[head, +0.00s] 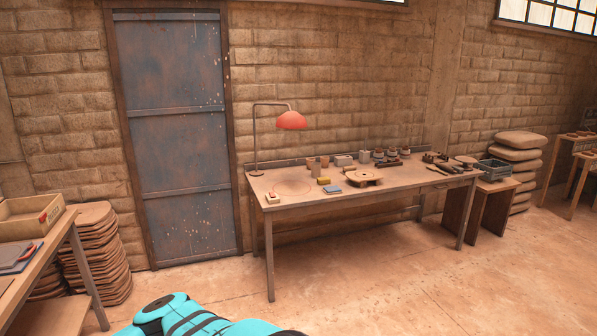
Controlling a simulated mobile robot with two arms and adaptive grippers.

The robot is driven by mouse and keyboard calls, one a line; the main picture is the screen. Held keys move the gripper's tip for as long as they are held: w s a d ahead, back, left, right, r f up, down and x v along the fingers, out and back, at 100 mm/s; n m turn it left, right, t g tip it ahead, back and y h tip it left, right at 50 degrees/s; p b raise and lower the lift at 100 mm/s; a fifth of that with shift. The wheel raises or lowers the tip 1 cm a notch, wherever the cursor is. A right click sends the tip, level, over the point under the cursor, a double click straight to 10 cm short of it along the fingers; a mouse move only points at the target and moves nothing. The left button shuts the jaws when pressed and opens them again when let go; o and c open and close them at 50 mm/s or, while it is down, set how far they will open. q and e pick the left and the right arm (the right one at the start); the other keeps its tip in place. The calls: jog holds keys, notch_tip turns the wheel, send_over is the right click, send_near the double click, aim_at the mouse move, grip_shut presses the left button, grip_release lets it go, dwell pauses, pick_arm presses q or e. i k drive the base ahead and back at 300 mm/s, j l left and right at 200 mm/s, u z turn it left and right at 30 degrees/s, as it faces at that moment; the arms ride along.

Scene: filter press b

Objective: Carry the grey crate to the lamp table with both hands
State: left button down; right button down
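The grey crate (494,171) sits upright on a small brown wooden stand (481,208), just past the right end of the lamp table. Its inside is too small to make out. The lamp table (325,201) is a long wooden workbench against the brick wall. A red lamp (291,120) on a thin bent pole stands at its left end. Neither of my grippers is in view; only a teal part of my own arm shows at the bottom edge.
Several pots, blocks and tools crowd the lamp table's back and right, with a round wooden piece (363,177) near its middle. Stacked sacks (518,158) stand behind the crate. Another table (40,262) is at the left. The floor in front is clear.

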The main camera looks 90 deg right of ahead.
aim_at(405, 174)
jog(key=z, duration=2.85)
jog(key=i+l+z, duration=0.2)
jog(key=i+z, duration=0.5)
jog(key=z, duration=0.15)
jog(key=i, duration=1.8)
jog(key=i+j+z, duration=0.1)
jog(key=i+z, duration=0.25)
jog(key=i, duration=1.3)
jog(key=i+u, duration=0.1)
jog(key=i, duration=0.4)
jog(key=i+l+u, duration=0.1)
jog(key=i, duration=0.4)
jog(key=i+l+u, duration=0.1)
jog(key=i, duration=0.4)
jog(key=i+u, duration=0.3)
jog(key=u, duration=0.15)
jog(key=i+u, duration=0.3)
jog(key=u, duration=0.15)
jog(key=i+l+u, duration=0.2)
jog(key=u, duration=0.45)
